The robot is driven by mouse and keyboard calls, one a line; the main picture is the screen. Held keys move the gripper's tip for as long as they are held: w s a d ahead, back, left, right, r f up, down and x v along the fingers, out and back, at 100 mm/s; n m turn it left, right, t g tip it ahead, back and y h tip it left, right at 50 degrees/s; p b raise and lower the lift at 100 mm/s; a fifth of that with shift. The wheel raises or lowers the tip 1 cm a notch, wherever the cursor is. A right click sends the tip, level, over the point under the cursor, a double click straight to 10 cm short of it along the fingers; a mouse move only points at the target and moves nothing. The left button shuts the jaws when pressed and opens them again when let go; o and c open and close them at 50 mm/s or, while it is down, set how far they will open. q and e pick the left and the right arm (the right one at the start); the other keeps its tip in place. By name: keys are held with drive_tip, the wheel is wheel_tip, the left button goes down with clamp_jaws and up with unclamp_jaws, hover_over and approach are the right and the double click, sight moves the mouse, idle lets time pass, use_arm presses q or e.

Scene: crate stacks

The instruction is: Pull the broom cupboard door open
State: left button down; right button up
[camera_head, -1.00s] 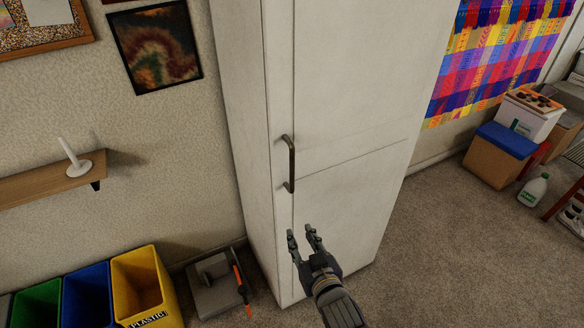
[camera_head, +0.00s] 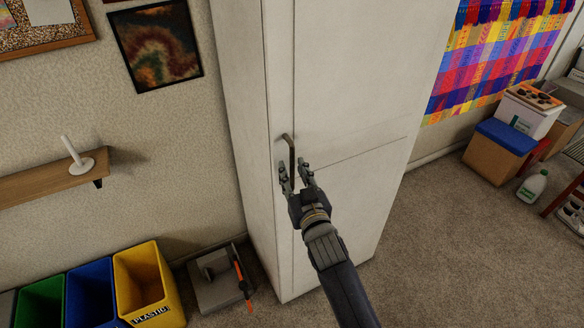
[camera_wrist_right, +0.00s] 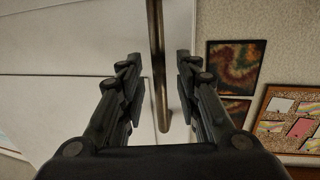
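The broom cupboard is tall and white, and its door (camera_head: 345,90) is closed. A dark vertical bar handle (camera_head: 291,150) sits near the door's left edge. My right gripper (camera_head: 294,174) is open at the handle's lower part, its fingers on either side of it in the head view. In the right wrist view the handle (camera_wrist_right: 157,70) runs between the two open fingers (camera_wrist_right: 160,80), with gaps on both sides. The handle's lower end is partly hidden by the gripper in the head view. My left gripper is not in view.
Yellow (camera_head: 146,285), blue (camera_head: 91,294) and green bins stand at the lower left beside a grey item with an orange-red handle (camera_head: 243,275). A wall shelf (camera_head: 40,187) holds a white candle holder.

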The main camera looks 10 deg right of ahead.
drive_tip(key=shift+w+a, duration=0.1)
drive_tip(key=shift+w, duration=0.7)
clamp_jaws()
